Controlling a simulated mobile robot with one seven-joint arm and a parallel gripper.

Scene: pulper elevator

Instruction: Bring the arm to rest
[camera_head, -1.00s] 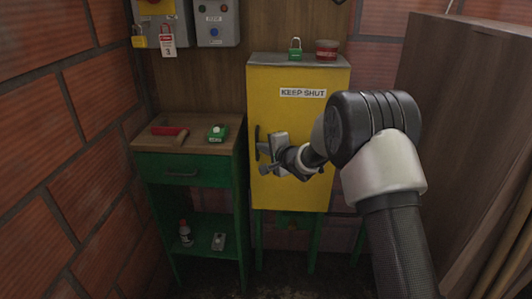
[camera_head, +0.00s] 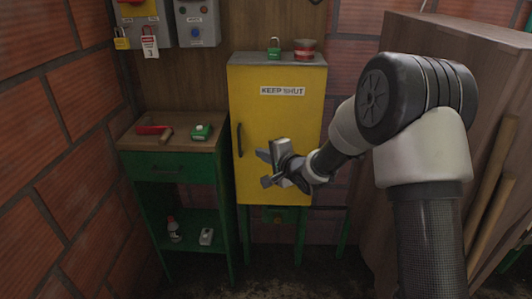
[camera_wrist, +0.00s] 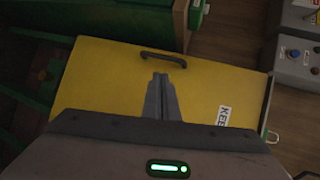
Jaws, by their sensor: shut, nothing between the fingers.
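My gripper (camera_head: 266,169) is shut and empty, in front of the yellow cabinet door in the head view. In the wrist view my gripper (camera_wrist: 161,77) shows its fingers together, pointing toward the dark door handle (camera_wrist: 163,58). The yellow cabinet (camera_head: 300,118) bears a "KEEP SHUT" label and its door looks closed. Its handle (camera_head: 239,140) is on the door's left side, apart from my fingers in the head view. The arm is bent and reaches in from the right.
A green padlock (camera_head: 274,49) and a red tin (camera_head: 305,49) stand on the cabinet. A green workbench (camera_head: 166,168) at left carries a red-headed tool (camera_head: 152,130) and a green item (camera_head: 202,132). Control boxes (camera_head: 197,22) hang on the wall. A brown wooden panel (camera_head: 460,45) stands at right.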

